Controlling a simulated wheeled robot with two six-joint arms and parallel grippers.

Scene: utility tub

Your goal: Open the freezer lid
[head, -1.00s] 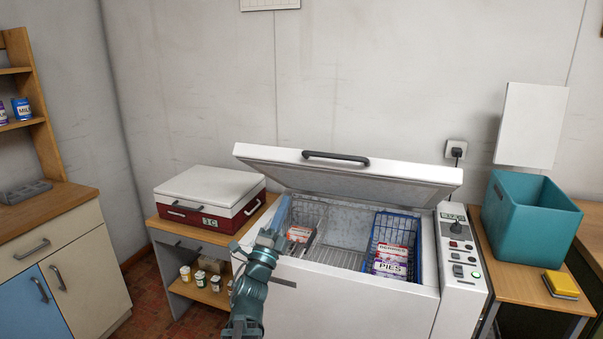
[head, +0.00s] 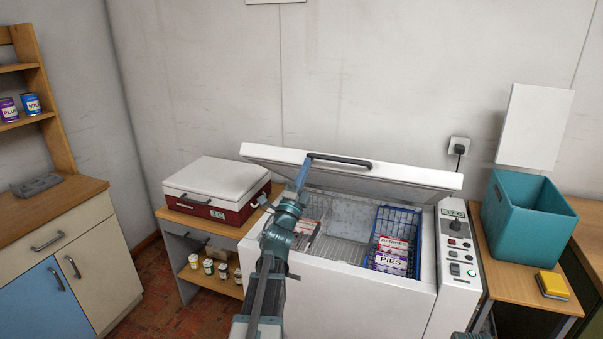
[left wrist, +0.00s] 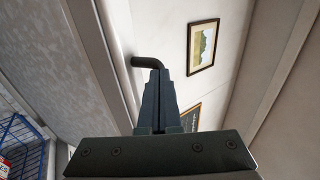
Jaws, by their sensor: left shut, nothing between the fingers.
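The chest freezer's white lid (head: 385,173) is partly raised, tilted up at the back of the freezer (head: 352,290). A dark bar handle (head: 340,160) runs along its front edge. My left gripper (head: 304,168) is shut and empty, its tips at the left end of the handle. In the left wrist view the closed fingers (left wrist: 158,90) reach up to the bent handle end (left wrist: 146,62); I cannot tell whether they touch it. Inside the freezer are a blue wire basket (head: 416,240) with boxes and a pale basket, partly hidden by my arm.
A red and white cool box (head: 216,190) stands on a low wooden table left of the freezer. The control panel (head: 458,245) is at the freezer's right. A teal tub (head: 528,220) and a yellow item (head: 552,284) sit on the right-hand table.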

